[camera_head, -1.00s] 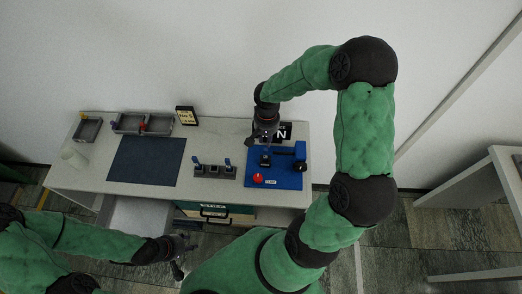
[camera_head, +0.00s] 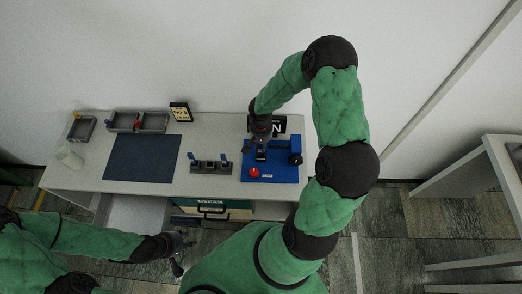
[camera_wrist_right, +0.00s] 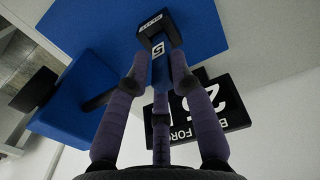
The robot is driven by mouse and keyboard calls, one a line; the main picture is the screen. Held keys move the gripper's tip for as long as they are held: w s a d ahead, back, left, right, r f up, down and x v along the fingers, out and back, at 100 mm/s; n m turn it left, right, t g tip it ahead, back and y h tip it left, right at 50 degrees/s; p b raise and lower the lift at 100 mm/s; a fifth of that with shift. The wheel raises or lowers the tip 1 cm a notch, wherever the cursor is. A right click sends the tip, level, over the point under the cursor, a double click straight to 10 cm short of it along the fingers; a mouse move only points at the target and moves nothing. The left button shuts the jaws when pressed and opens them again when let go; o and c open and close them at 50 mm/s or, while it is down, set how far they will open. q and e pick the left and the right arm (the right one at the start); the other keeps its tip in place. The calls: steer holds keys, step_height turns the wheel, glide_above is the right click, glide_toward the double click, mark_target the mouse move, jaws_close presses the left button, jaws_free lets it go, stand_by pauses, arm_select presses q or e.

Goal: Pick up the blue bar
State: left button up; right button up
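A blue bar (camera_wrist_right: 160,72) with a white label reading 5 shows in the right wrist view, its far end at a black block (camera_wrist_right: 160,31) on the blue base. My right gripper (camera_wrist_right: 159,66) has its fingertips on either side of the bar; they look apart, and contact is not clear. In the head view the right gripper (camera_head: 261,143) is over the blue base (camera_head: 273,176), and the bar cannot be made out there. My left gripper (camera_head: 183,253) is low in front of the table, its fingers spread and empty.
The blue base carries a red button (camera_head: 254,172) and a black knob at its right. A grey rack (camera_head: 211,168) with upright blue pieces stands to its left. A dark mat (camera_head: 143,158), grey bins (camera_head: 137,122) and small signs are further off. A black sign (camera_wrist_right: 215,101) stands close to the right fingers.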

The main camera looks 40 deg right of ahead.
jaws_close()
steer(key=shift+r, duration=0.1)
